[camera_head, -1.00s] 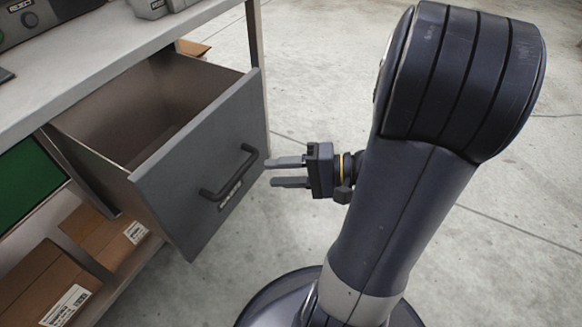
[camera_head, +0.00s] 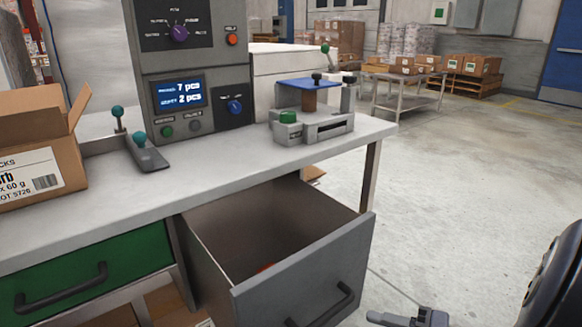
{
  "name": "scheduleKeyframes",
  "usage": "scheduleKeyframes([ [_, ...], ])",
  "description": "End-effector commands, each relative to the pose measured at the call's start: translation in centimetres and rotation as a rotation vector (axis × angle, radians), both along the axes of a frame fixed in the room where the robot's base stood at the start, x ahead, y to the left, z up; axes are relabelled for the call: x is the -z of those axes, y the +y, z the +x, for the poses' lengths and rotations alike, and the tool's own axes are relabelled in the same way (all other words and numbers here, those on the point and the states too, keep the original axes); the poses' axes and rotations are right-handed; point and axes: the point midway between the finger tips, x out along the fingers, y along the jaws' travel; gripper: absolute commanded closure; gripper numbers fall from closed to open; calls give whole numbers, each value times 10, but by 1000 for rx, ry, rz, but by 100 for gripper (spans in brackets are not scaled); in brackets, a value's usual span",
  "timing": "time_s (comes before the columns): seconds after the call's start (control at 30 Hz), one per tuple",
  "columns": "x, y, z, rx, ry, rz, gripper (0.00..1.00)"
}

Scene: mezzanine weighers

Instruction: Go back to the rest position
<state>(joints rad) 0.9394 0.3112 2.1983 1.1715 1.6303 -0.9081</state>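My gripper (camera_head: 392,320) is at the bottom edge of the head view, to the right of the open grey drawer (camera_head: 312,270). It is largely cut off by the frame, and I cannot tell how far apart its fingers are. It stands apart from the drawer's black handle (camera_head: 325,308). The drawer is pulled out from under the bench, and a small red-orange thing shows at its bottom.
The bench (camera_head: 230,165) carries a grey control unit (camera_head: 190,60), a clamp device (camera_head: 312,115), a lever (camera_head: 147,155) and an open carton (camera_head: 35,150). A closed green drawer (camera_head: 90,262) sits at left. Open floor (camera_head: 460,190) lies to the right, with tables and pallets behind.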

Motion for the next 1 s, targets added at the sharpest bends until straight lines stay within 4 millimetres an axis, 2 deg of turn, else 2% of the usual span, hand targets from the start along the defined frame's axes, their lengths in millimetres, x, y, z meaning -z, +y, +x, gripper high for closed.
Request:
scheduleKeyframes([
  [0.7,16,68,43,-5,-1,0,64],
  [1.0,18,84,54,-2,0,1,64],
])
